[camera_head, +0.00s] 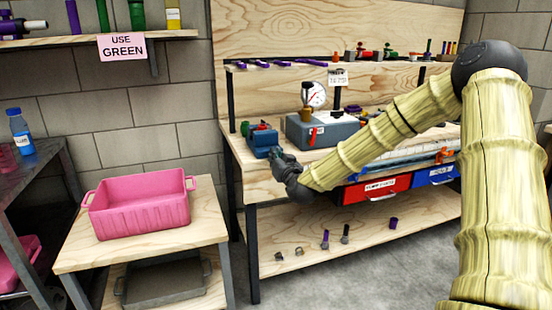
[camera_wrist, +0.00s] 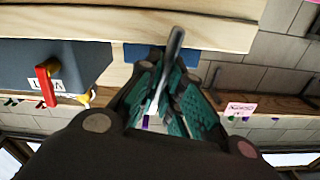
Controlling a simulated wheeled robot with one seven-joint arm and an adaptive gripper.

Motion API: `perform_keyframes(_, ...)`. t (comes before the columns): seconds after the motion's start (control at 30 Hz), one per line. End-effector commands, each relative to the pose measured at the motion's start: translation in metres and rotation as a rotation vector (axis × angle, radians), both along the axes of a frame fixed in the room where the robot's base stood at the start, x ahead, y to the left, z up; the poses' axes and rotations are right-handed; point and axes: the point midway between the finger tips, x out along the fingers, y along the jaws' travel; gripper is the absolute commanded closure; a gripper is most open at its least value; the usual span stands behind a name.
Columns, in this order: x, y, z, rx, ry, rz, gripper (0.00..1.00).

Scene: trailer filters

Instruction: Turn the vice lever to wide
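The blue vice (camera_head: 263,142) stands at the left front corner of the workbench; part of its blue body shows in the wrist view (camera_wrist: 135,58). My gripper (camera_head: 276,157) is at the vice's front, its hand pointing toward it. In the wrist view its teal-padded fingers (camera_wrist: 166,72) come close together toward the tips. A grey metal bar, seemingly the vice lever (camera_wrist: 175,45), runs between the fingers and sticks out past the tips. Whether the pads touch the bar cannot be made out. The gripper hides the lever in the head view.
A grey-blue box with a red handle (camera_head: 314,137) and a round gauge (camera_head: 316,95) stands right of the vice. A pink bin (camera_head: 140,205) sits on a low table at left. A rack (camera_head: 300,64) with small parts runs behind the workbench (camera_head: 240,160).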

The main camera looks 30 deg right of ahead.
Motion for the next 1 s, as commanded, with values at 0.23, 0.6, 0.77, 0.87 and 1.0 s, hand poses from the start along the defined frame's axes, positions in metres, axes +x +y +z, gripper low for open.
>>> perform_keyframes(0.23, -0.0003, -0.0007, 0.0001, -0.006, 0.002, -0.001, 1.00)
perform_keyframes(0.6, 0.0001, 0.0008, 0.0021, -0.140, 0.035, -0.001, 1.00)
perform_keyframes(0.77, 0.0003, 0.0018, 0.0025, -0.253, 0.062, 0.000, 1.00)
perform_keyframes(0.87, 0.0004, 0.0024, 0.0019, -0.328, 0.080, 0.000, 1.00)
perform_keyframes(1.0, 0.0009, 0.0038, 0.0019, -0.435, 0.104, 0.000, 1.00)
